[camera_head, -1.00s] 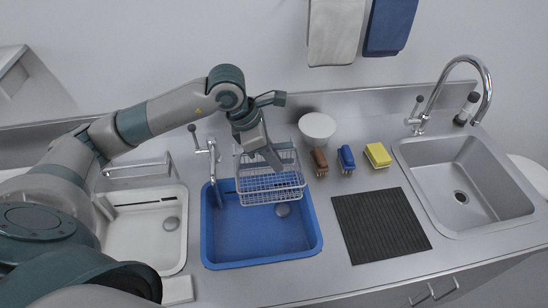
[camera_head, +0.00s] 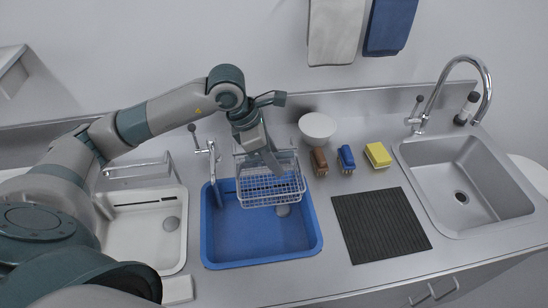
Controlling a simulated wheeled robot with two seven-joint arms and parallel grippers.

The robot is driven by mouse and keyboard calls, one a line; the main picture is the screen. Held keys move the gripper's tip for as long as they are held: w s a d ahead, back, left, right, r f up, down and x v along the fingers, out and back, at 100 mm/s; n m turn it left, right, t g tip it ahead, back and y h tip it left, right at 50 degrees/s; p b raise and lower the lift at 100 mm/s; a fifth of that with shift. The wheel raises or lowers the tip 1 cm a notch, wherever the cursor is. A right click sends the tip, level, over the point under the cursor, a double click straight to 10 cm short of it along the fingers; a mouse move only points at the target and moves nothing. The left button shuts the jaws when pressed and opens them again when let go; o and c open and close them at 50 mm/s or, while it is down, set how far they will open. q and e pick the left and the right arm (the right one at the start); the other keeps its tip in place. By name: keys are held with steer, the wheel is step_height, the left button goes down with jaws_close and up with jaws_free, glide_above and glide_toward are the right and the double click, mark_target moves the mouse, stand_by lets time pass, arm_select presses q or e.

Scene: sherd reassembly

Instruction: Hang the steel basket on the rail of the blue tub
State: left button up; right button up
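The steel wire basket (camera_head: 272,190) is at the back of the blue tub (camera_head: 225,252), over the tub's rear right part. Its lower part overlaps the tub's inside; whether it rests on the tub's rail I cannot tell. My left gripper (camera_head: 272,160) reaches down from the left over the back of the basket. Its fingers are at the basket's back upper edge, and the grip itself is too small to make out. My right gripper is not in view.
A white bowl (camera_head: 317,126), brown brush (camera_head: 319,162), blue brush (camera_head: 346,158) and yellow sponge (camera_head: 378,154) stand right of the basket. A tap (camera_head: 208,155) is close on its left. A dark ribbed mat (camera_head: 381,224) and steel sink (camera_head: 465,185) lie right; a white basin (camera_head: 145,235) lies left.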

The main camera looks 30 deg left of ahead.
arm_select(q)
steer(key=b+v, duration=0.4)
steer(key=v, duration=1.3)
steer(key=shift+r+b, duration=0.2)
steer(key=shift+b, duration=0.15)
steer(key=shift+s+f, duration=0.1)
